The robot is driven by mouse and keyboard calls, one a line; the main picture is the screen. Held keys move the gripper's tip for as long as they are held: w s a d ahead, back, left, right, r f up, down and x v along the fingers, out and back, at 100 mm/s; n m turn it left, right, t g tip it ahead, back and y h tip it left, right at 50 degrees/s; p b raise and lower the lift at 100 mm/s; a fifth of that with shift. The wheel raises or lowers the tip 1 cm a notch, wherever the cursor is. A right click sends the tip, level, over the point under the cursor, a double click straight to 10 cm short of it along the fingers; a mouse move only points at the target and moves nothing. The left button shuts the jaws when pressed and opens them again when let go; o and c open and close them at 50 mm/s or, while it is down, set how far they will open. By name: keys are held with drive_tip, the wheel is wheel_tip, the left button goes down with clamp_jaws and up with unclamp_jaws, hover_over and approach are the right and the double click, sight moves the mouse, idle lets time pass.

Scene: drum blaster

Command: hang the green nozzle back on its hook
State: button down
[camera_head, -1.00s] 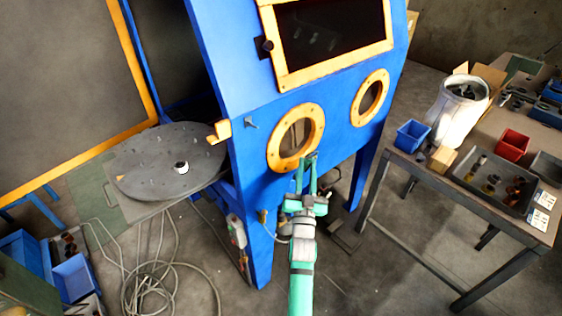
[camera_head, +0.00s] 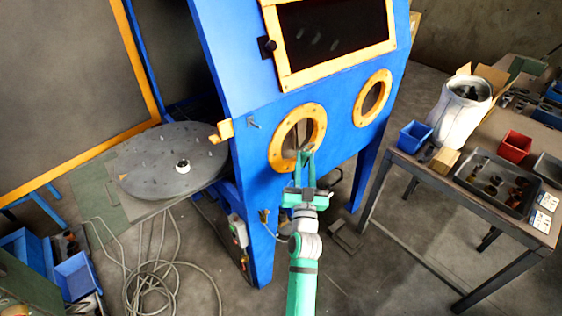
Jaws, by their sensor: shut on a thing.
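My gripper (camera_head: 303,156) is at the end of my green and grey arm, in front of the blue blast cabinet (camera_head: 222,60). Its fingertips overlap the lower right rim of the left orange-ringed port (camera_head: 277,140) in the picture. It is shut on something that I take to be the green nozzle. The nozzle's outline cannot be told apart from the green fingers. A small grey hook (camera_head: 254,124) sticks out of the cabinet's front, left of that port. My gripper is to the right of the hook and lower, apart from it.
A round grey turntable (camera_head: 150,175) stands at the left, with a coiled hose (camera_head: 165,285) on the floor below. At the right, a workbench (camera_head: 440,185) holds a white canister (camera_head: 462,115), bins and a tray. A second orange-ringed port (camera_head: 372,98) is further right.

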drive_tip(key=shift+s+a+r+y, duration=0.1)
drive_tip(key=shift+a+r+y, duration=0.3)
drive_tip(key=shift+r, duration=0.2)
drive_tip(key=s+a+r+n+g+y, duration=0.45)
drive_tip(key=s+a+r, duration=0.25)
drive_tip(key=s+r, duration=0.25)
drive_tip(key=shift+n+t, duration=0.25)
drive_tip(key=shift+t, duration=0.1)
drive_tip(key=w+a, duration=0.2)
drive_tip(key=w+a+f, duration=0.1)
drive_tip(key=w+a, duration=0.1)
drive_tip(key=w+a+f, duration=0.1)
drive_tip(key=w, duration=0.2)
drive_tip(key=shift+a+f, duration=0.15)
drive_tip(key=shift+a, duration=0.25)
drive_tip(key=shift+f, duration=0.15)
drive_tip(key=shift+w+d, duration=0.1)
idle(0.5)
